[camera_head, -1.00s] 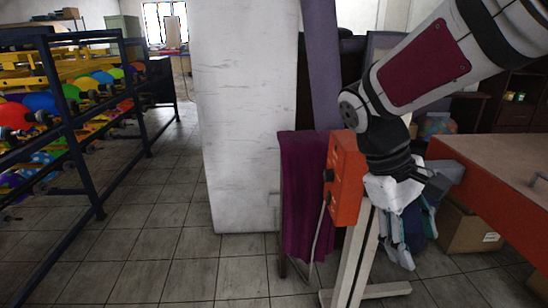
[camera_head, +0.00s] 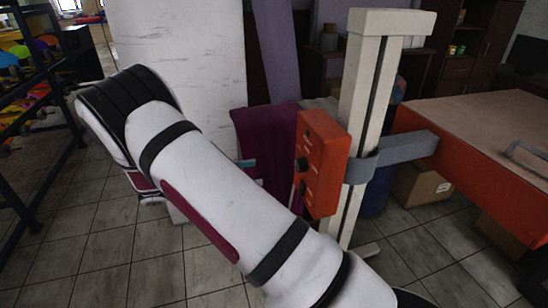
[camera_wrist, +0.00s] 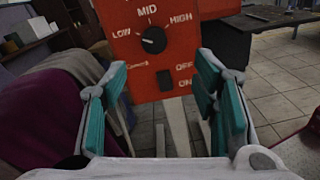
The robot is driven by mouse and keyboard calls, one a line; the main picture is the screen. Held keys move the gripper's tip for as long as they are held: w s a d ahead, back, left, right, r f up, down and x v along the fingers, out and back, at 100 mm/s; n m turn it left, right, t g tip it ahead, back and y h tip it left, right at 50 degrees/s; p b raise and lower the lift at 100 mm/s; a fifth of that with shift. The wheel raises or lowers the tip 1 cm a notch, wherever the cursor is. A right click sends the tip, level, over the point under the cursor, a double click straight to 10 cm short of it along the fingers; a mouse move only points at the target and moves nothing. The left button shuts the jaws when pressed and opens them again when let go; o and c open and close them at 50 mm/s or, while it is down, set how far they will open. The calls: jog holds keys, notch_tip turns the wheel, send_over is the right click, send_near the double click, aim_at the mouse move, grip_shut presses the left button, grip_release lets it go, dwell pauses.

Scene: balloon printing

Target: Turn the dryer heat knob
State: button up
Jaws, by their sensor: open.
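The dryer heat knob (camera_wrist: 154,40) is black and round, on the face of an orange control box (camera_wrist: 190,20) marked LOW, MID and HIGH. Its exact setting is hard to read. A dark OFF/ON switch (camera_wrist: 166,81) sits below it. My gripper (camera_wrist: 162,72) is open and empty, its teal-padded fingers apart on either side of the lower box in the wrist view, with the knob above and between them, untouched. In the head view the orange box (camera_head: 325,150) is mounted on a white post, and my arm hides most of the gripper.
The white post (camera_head: 362,90) carries a grey bracket (camera_head: 400,153) beside the box. A purple cloth (camera_head: 262,140) hangs just left of it. An orange-sided table (camera_head: 470,165) stands at right, a cardboard box (camera_head: 421,187) below. A white pillar (camera_head: 180,60) and a rack stand left.

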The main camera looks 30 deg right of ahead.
aim_at(297, 165)
jog(key=p+x, duration=0.1)
jog(key=x, duration=0.3)
jog(key=p+x, duration=0.1)
jog(key=x, duration=0.3)
jog(key=w+p+x, duration=0.1)
jog(key=x, duration=0.4)
jog(key=shift+d, duration=0.2)
jog(key=c, duration=1.2)
